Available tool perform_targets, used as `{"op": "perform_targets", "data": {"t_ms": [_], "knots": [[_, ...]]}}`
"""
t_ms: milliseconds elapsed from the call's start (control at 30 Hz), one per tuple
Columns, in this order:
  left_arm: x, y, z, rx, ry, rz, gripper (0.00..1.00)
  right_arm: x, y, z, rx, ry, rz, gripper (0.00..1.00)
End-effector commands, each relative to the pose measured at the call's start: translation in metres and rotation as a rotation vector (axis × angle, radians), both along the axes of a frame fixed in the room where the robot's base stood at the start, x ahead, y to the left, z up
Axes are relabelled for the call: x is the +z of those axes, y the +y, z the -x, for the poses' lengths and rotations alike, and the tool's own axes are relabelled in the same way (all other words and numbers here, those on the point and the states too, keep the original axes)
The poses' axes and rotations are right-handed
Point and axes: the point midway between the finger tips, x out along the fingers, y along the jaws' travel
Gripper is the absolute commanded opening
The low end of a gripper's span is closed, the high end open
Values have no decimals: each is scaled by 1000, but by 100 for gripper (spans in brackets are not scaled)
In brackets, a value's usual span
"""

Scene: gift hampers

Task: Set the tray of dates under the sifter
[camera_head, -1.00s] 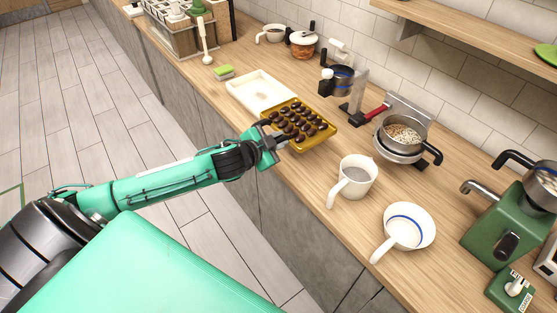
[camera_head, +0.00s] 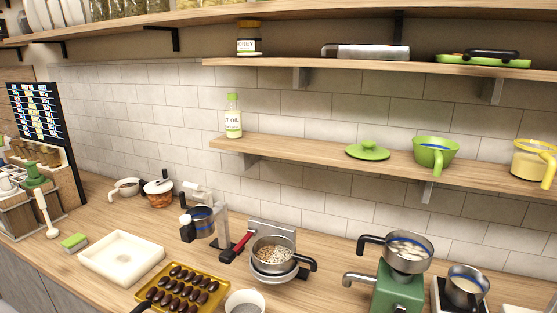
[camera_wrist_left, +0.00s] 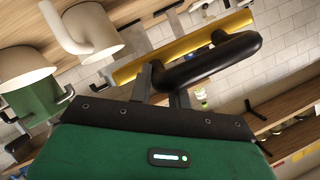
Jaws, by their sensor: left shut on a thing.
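The tray of dates (camera_head: 152,294) is gold, with rows of dark dates in it, at the bottom of the head view. My left gripper (camera_wrist_left: 162,84) is shut on its black handle (camera_wrist_left: 210,60), and the tray's yellow side (camera_wrist_left: 165,58) shows behind the handle in the wrist view. I cannot tell whether the tray touches the counter. A metal cup with a blue band (camera_head: 202,222), held on an upright stand behind the tray, looks like the sifter. Its underside is hard to see. My right gripper is not in view.
A white shallow tray (camera_head: 92,262) lies left of the dates. A pan of grains (camera_head: 273,253) sits over a bowl to the right. A white mug (camera_head: 245,302) is close to the tray's right side. A green machine (camera_head: 397,290) stands further right. Shelves hang above.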

Motion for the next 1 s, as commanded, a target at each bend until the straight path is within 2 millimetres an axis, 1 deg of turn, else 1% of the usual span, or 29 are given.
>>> {"op": "perform_targets", "data": {"t_ms": [33,200,300,400,600,1000], "knots": [[-6,-11,12,9,1,9,0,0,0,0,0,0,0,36],[-15,-32,46,68,-4,14,0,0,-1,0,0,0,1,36],[-17,-38,62,104,-4,14,0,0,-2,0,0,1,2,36],[-18,-41,72,134,-5,13,0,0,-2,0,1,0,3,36],[-18,-43,81,163,-4,12,0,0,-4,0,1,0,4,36],[-18,-43,82,164,-2,15,0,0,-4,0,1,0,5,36]]}}
